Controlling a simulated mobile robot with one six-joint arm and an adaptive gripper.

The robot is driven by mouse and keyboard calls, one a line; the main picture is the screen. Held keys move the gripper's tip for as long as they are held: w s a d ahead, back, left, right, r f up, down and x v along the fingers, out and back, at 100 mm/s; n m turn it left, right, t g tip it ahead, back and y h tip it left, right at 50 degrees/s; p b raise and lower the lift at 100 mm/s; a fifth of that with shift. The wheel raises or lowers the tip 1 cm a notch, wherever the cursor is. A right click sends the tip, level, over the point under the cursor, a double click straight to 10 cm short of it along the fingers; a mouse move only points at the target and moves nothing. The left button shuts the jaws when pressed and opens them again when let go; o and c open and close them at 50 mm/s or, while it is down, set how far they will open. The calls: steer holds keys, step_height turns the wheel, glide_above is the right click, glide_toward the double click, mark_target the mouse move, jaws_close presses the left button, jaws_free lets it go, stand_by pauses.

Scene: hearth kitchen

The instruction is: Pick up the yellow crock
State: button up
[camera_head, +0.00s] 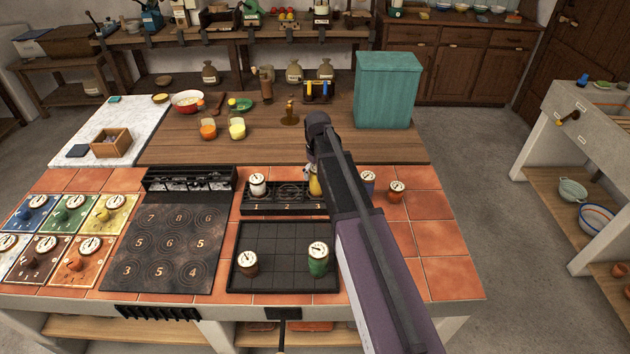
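The yellow crock (315,186) stands at the right end of the black numbered rack (283,208) on the tiled worktop. My arm's dark links cover its right side and top, so only a yellow strip shows. My gripper (313,168) is at the dark end of the arm, pointing down right over or around the crock. The fingers are mostly hidden and dark against the rack, so I cannot tell whether they touch the crock or are open or shut.
A white-topped crock (258,184) stands at the rack's left end. Blue (368,184) and red-orange (396,194) crocks stand right of my arm. A teal box (388,88) stands behind.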

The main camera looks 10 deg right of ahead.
steer(key=c, duration=1)
steer(key=shift+r, duration=0.1)
steer(key=shift+c, duration=0.2)
step_height(320, 180, up, 3)
steer(key=p, duration=0.3)
steer(key=s+a+r+p, duration=0.1)
steer(key=s+p, duration=0.1)
steer(key=s, duration=1.4)
steer(key=shift+r, duration=0.4)
